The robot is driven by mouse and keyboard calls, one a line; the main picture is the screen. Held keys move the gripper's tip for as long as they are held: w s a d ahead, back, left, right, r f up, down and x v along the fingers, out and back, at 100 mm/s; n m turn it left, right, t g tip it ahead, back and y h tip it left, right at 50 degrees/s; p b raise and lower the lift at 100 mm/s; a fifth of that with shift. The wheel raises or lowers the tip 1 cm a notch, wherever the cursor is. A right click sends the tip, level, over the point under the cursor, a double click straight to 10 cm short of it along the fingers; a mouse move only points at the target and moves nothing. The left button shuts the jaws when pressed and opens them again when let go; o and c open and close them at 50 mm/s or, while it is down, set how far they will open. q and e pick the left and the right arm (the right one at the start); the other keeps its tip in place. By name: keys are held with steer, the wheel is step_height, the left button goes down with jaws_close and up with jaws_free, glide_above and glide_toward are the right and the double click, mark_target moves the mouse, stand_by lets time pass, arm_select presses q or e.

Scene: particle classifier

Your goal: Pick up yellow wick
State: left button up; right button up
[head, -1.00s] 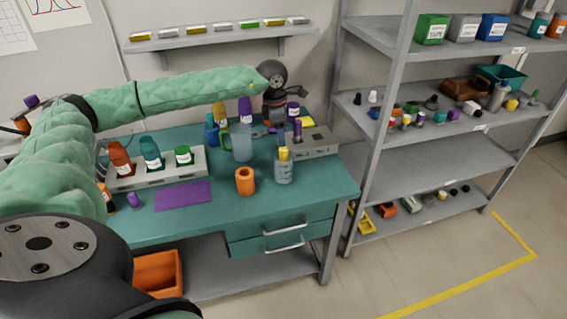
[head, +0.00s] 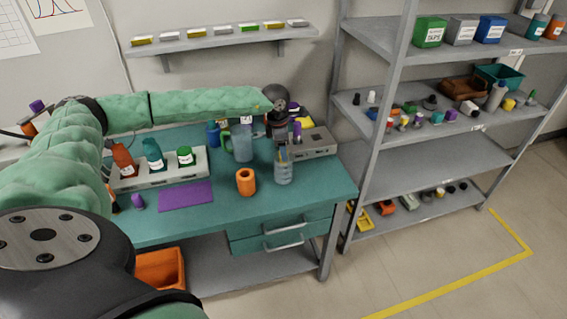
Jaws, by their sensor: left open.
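The yellow wick (head: 282,155) stands in the neck of a clear glass bottle (head: 284,173) on the right part of the teal table. In the head view only a little yellow shows, because my left gripper covers most of it. My left gripper (head: 282,147) points down from the end of the green-sleeved arm, with its open fingers at the wick. I cannot tell whether they touch it. My right gripper is not in view.
An orange cup (head: 246,182) and a blue-grey mug (head: 242,143) stand left of the bottle. A grey block (head: 318,145) holding a purple piece is close behind on the right. A purple mat (head: 186,196) and a bottle rack (head: 160,172) are further left.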

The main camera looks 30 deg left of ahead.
arm_select(q)
jaws_close()
steer(key=shift+r, duration=0.1)
stand_by(0.3)
